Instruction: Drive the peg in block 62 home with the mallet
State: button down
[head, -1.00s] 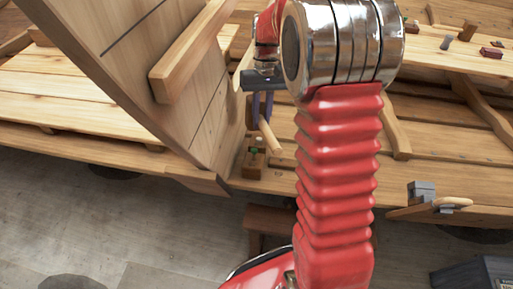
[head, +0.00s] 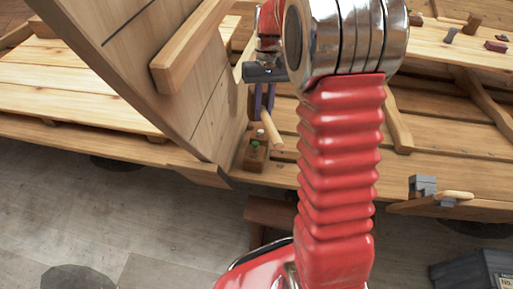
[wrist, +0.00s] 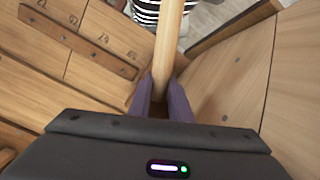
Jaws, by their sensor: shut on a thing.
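My gripper (head: 264,108) has dark purple fingers shut on a pale wooden handle (head: 271,130), taken to be the mallet's. In the wrist view my gripper (wrist: 166,98) grips the same handle (wrist: 172,40), which runs up out of the picture. The mallet's head cannot be made out in either view. A small brown wooden block (head: 254,159) sits on the planking just below and left of the handle's lower end. It carries a green piece (head: 256,144) and a pale peg-like end (head: 261,133). Its number is not readable, so I cannot tell whether it is block 62.
A large curved plank wall (head: 150,80) rises close left of my gripper. A grey clamp-like block (head: 422,185) stands on the ledge at right. A dark box (head: 470,270) is at lower right. A striped black-and-white thing (wrist: 143,12) shows behind the handle.

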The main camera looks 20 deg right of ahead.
jog(key=shift+f, duration=0.1)
jog(key=shift+f+g, duration=0.55)
jog(key=shift+g, duration=0.05)
jog(key=w+x, duration=0.1)
jog(key=x, duration=0.7)
jog(key=v, duration=0.7)
jog(key=shift+s+r, duration=0.3)
jog(key=shift+r, duration=0.2)
jog(key=shift+s, duration=0.15)
